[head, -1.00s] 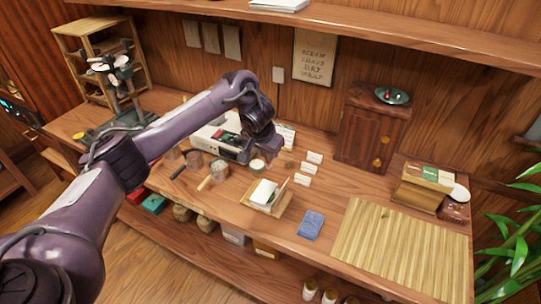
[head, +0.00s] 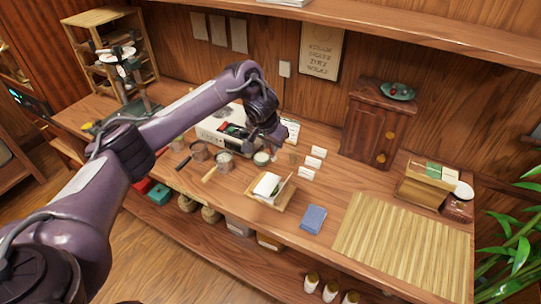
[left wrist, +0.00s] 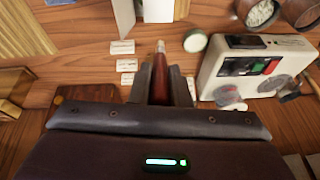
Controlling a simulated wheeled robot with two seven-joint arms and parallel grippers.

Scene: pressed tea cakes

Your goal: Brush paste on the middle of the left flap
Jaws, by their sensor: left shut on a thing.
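My left gripper (head: 275,137) is above the back middle of the bench. In the left wrist view it (left wrist: 168,88) is shut on a brush with a reddish-brown handle (left wrist: 174,84). The brush's pale end (left wrist: 160,46) points away from the gripper, to the left of a small round jar (left wrist: 195,41) with pale contents. The jar also shows in the head view (head: 262,158), just below the gripper. The white paper wrapper (head: 267,184) lies on a wooden tray (head: 259,198), nearer the front edge. Its pale paper also shows at the top of the left wrist view (left wrist: 158,10). I cannot tell its flaps apart.
A white scale-like device (head: 212,131) stands left of the gripper. Several small white cards (head: 313,162) stand right of the jar. A blue block (head: 313,218), a slatted mat (head: 400,245) and a wooden cabinet (head: 368,130) are further right. Tins (head: 223,162) stand left.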

